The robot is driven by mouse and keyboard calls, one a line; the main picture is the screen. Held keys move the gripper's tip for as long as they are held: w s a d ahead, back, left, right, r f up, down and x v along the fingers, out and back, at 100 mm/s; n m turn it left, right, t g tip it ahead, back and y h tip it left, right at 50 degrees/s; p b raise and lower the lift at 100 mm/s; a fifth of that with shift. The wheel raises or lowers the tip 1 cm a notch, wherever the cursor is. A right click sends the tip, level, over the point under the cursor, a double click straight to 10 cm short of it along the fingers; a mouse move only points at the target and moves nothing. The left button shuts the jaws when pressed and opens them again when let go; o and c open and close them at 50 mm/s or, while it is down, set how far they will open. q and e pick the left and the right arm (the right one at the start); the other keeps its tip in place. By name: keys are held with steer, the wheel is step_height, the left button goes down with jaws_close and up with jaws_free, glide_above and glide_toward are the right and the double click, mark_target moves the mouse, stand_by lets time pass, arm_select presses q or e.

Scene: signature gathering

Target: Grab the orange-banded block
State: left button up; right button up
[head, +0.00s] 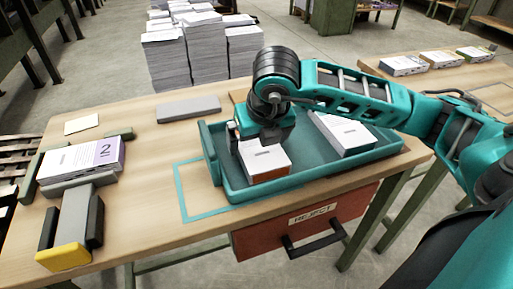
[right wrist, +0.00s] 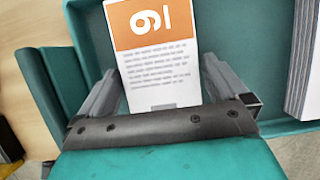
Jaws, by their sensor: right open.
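The orange-banded block (head: 268,160) is a white stack of paper with an orange end, lying in the left part of the teal tray (head: 228,185). In the right wrist view the orange-banded block (right wrist: 158,60) shows its printed face and an orange band with a number. My right gripper (head: 262,146) is open, pointing down over the block. In the right wrist view the fingers of my right gripper (right wrist: 163,80) show on either side of the block; I cannot tell whether they touch it. My left gripper is not in view.
A second white block (head: 343,133) lies in the tray's right part. A purple-banded block (head: 82,158) sits on a grey fixture with a yellow end (head: 64,257) at left. A red reject drawer (head: 305,221) hangs below the table. Paper stacks (head: 167,60) stand behind.

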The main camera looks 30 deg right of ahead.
steer(key=shift+r, duration=0.1)
steer(key=c, duration=0.9)
steer(key=shift+c, duration=0.2)
